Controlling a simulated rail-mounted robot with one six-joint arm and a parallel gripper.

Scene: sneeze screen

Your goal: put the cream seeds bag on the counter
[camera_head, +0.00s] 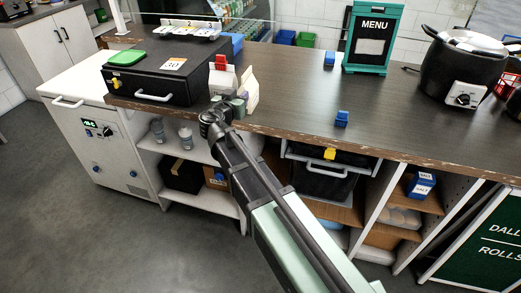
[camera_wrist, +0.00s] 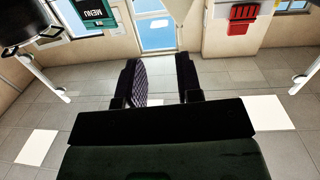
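A cream bag (camera_head: 250,90) with a peaked top stands at the counter's front edge, just behind and right of my gripper (camera_head: 228,106) in the head view. I cannot read a label on either bag, so I cannot tell which holds seeds. The brown counter (camera_head: 290,88) runs across the view. In the wrist view my gripper (camera_wrist: 160,68) has its two dark fingers apart, with only floor and a door showing between them. No bag shows there.
A black box (camera_head: 165,70) stands left of the bags. A menu sign (camera_head: 370,40) and a black pot (camera_head: 462,75) stand on the right. Small blue blocks (camera_head: 342,118) sit on the counter. Bare counter lies between the bags and the sign. Shelves are below.

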